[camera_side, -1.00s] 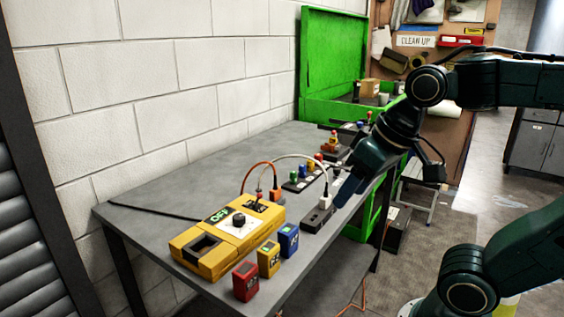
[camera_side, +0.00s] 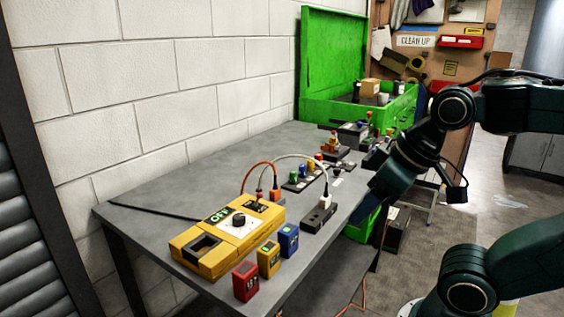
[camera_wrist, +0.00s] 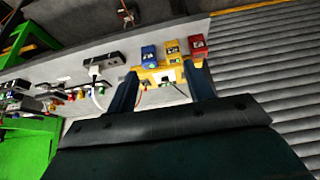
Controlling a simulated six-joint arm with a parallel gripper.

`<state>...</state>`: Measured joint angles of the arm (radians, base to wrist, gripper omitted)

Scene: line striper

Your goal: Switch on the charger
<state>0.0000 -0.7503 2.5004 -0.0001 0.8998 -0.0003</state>
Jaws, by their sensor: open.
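The charger (camera_side: 192,262) is a yellow box on the near part of the grey bench in the side view. It has a black dial (camera_side: 239,220) on a white plate and a label that appears to read OFF. My gripper (camera_side: 360,213) is open and empty, off the bench's right edge beside the power strip, apart from the charger. Its two fingers also show spread in the wrist view (camera_wrist: 160,70).
Red (camera_side: 246,282), yellow (camera_side: 268,260) and blue (camera_side: 289,240) battery packs stand along the bench edge before the charger. A black power strip (camera_side: 318,217) holds a white plug; orange and white cables arch nearby. A green toolbox (camera_side: 334,70) stands at the back. The bench's left side is mostly clear.

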